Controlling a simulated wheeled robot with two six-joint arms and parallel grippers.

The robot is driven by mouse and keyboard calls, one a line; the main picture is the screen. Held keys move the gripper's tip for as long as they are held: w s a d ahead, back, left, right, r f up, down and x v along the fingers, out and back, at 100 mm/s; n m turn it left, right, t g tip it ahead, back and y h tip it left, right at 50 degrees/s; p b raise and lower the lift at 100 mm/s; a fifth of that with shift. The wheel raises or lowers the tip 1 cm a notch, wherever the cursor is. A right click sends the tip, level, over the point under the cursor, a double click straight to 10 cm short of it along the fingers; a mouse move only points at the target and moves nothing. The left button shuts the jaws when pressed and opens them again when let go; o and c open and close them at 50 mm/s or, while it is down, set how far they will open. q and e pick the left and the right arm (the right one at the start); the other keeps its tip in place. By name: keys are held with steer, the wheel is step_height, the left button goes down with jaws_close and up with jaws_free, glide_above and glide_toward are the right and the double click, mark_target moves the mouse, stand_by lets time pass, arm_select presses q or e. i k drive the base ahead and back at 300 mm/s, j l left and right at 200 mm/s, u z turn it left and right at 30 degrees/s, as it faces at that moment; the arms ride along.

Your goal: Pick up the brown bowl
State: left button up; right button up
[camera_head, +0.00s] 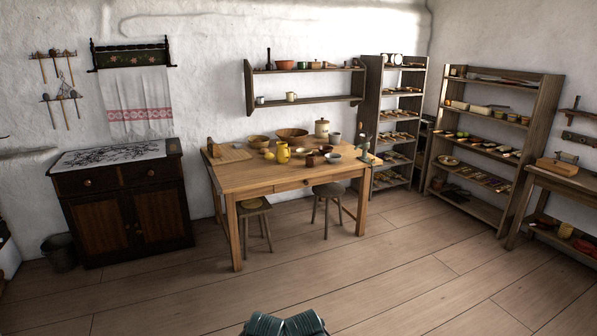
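A brown bowl (291,135) stands upright at the back of the wooden table (250,180), near the white wall. Neither of my grippers can be made out in the head view. Only a dark teal ribbed part of mine shows at the bottom edge.
Near the brown bowl are a yellow jug (283,153), a lidded pot (322,128), a grey bowl (334,157) and dark mugs. Two stools (328,190) (254,204) stand at the table. A dark cabinet (125,210) is left, shelves (490,140) right. The front floor is clear.

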mark_target(325, 151)
steer(key=i+z, duration=0.3)
steer(key=i, duration=1.6)
steer(key=i+j+z, duration=0.1)
steer(key=i, duration=1.95)
steer(key=i+z, duration=0.2)
steer(key=i, duration=0.2)
steer(key=i+j+z, duration=0.15)
steer(key=i, duration=0.2)
steer(key=i+j+z, duration=0.2)
steer(key=i, duration=0.2)
